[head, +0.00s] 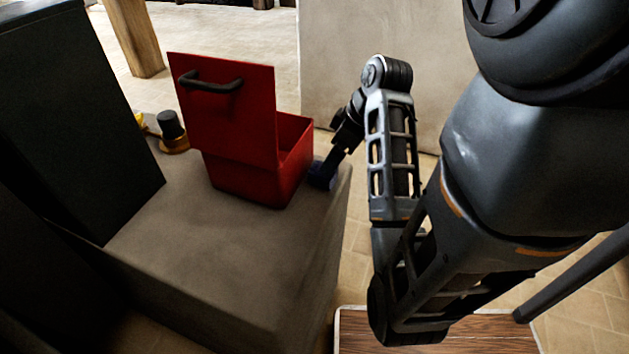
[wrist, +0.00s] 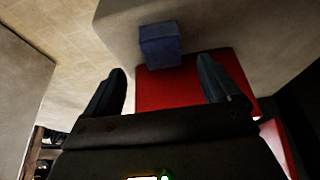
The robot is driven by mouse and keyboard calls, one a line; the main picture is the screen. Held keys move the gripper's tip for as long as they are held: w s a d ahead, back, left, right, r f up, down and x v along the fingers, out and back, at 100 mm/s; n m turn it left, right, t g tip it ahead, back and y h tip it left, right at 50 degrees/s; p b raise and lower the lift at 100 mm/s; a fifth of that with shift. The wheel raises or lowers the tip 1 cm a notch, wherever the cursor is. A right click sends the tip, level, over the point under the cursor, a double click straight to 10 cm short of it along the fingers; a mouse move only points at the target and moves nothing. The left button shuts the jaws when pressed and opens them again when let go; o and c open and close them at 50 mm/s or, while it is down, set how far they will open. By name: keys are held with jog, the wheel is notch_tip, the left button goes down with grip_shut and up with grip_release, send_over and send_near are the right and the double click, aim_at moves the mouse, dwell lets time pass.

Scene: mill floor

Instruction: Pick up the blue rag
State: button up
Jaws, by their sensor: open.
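The blue rag (wrist: 160,46) looks like a small folded block in the wrist view, lying on the grey slab just beyond my fingertips and close beside the red box. In the head view the blue rag (head: 320,178) is a small dark blue patch at the slab's right edge, partly hidden by my gripper (head: 328,166). In the wrist view my gripper (wrist: 161,68) is open, with its two fingers wide apart and nothing held between them. The rag lies ahead of the gap between the fingers; whether they touch it I cannot tell.
The red box (head: 250,180) with its lid raised stands on the grey slab (head: 205,255), left of my gripper. A dark knob on a brass base (head: 172,134) sits behind it. A large dark panel (head: 70,110) stands at left. The slab's front is clear.

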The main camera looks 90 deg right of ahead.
aim_at(316, 178)
jog(key=shift+b+x, duration=1)
jog(key=shift+x, duration=0.2)
jog(key=shift+w+b+x, duration=0.2)
jog(key=shift+b+x, duration=0.25)
jog(key=shift+x, duration=2.05)
jog(key=shift+r, duration=0.1)
jog(key=c, duration=1.1)
